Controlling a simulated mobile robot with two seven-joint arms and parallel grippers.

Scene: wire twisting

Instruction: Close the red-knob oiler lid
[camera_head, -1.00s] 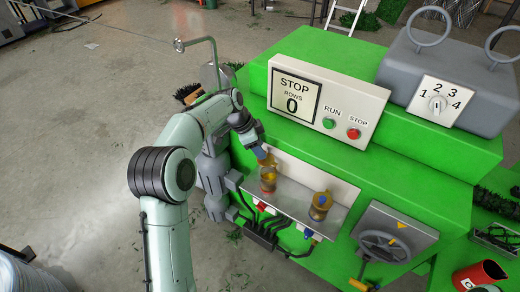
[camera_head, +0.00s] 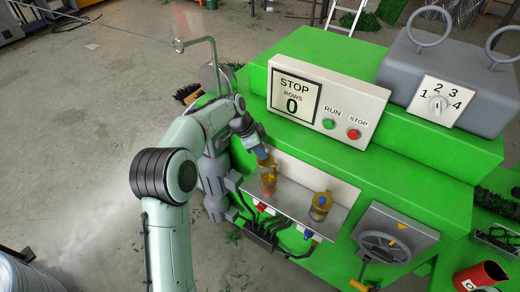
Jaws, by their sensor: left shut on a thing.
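The red-knob oiler (camera_head: 268,185) is a small amber cup at the left end of the grey shelf, with a red knob (camera_head: 262,207) below it. My left gripper (camera_head: 261,153) is shut just above this oiler, on a small yellowish lid (camera_head: 266,162). The lid is at or just over the oiler's top; I cannot tell whether it touches the rim. The gripper partly hides the lid. A second amber oiler (camera_head: 320,207) stands to the right, with a blue knob (camera_head: 308,234) below it. My right gripper is not in view.
The grey shelf (camera_head: 292,208) is fixed to the green machine (camera_head: 370,175). A control box (camera_head: 325,100) with run and stop buttons stands above. A handwheel (camera_head: 385,245) is to the lower right. Black hoses (camera_head: 268,233) hang below the shelf.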

